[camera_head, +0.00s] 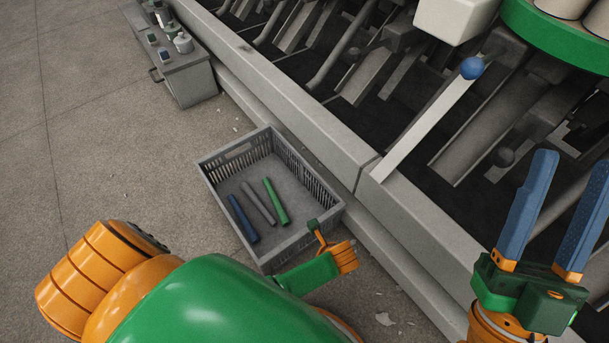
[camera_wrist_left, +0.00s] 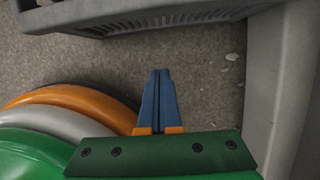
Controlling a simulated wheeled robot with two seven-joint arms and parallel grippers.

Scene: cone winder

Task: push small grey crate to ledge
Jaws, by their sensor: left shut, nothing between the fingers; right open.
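The small grey crate (camera_head: 227,217) stands on the floor beside the machine's low grey ledge (camera_head: 390,262). Its far right side is close along the ledge; I cannot tell if they touch. It holds a blue, a grey and a green tube. In the left wrist view the crate (camera_wrist_left: 150,18) crosses the top and the ledge (camera_wrist_left: 285,80) fills the right. My left gripper (camera_wrist_left: 160,73) is shut and empty, its blue fingertips apart from the crate's near side. In the head view its fingers are hidden. My right gripper (camera_head: 574,162) is open and empty above the machine's edge.
A grey cabinet (camera_head: 188,82) with small bottles on top stands at the upper left against the machine. A white bar with a blue knob (camera_head: 472,68) sticks out of the machine. The floor left of the crate is clear; small scraps (camera_head: 384,319) lie near the ledge.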

